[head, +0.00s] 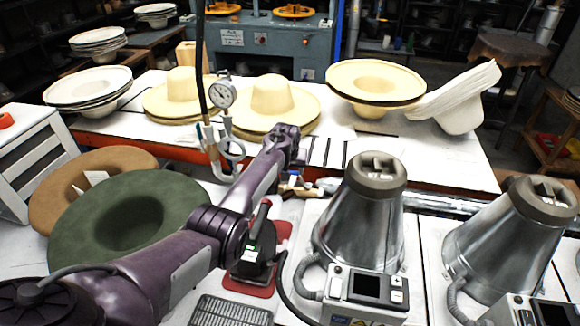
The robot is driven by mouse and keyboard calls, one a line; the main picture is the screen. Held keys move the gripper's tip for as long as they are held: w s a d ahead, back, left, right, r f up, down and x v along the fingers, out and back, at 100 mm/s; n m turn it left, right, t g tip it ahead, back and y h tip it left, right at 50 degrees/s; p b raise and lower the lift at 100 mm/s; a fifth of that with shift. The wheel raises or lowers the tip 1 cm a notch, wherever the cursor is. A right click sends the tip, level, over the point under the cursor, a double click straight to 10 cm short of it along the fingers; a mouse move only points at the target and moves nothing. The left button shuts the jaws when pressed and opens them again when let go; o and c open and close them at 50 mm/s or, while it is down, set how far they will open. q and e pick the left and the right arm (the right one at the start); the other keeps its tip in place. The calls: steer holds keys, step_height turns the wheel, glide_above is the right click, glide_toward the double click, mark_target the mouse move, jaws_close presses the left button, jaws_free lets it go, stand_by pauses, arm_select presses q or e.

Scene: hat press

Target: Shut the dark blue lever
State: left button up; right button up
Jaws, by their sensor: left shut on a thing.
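My left arm reaches in from the lower left, and its dark purple gripper (296,178) is at the small brass valve (302,190) on the pipe behind the steam cones. The gripper is shut on the dark blue lever there. The fingers and wrist hide most of the lever, so its angle cannot be told. My right gripper is not in view.
Two metal steam cones (362,225) stand close on the right. A pressure gauge (222,95) rises behind my left arm. An iron (256,248) stands on a red pad below the gripper. Green (130,222) and brown felt hats lie left; straw hats (272,105) fill the back table.

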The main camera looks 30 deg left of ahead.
arm_select(q)
steer(key=shift+s+d+n+g+y+b, duration=0.2)
steer(key=shift+s+d+n+g+y, duration=0.35)
steer(key=shift+n, duration=1.05)
steer(key=shift+s+d+n+g+y+b, duration=0.25)
steer(key=shift+s+d+n, duration=0.4)
steer(key=shift+n, duration=0.95)
steer(key=shift+s+d+n+g+y+b, duration=0.15)
steer(key=shift+s+d+n+g+y, duration=0.5)
steer(key=shift+n, duration=0.95)
steer(key=shift+w+d, duration=0.2)
steer(key=shift+w, duration=0.1)
steer(key=o, duration=1.1)
step_height(320, 180, up, 20)
steer(key=shift+r, duration=0.1)
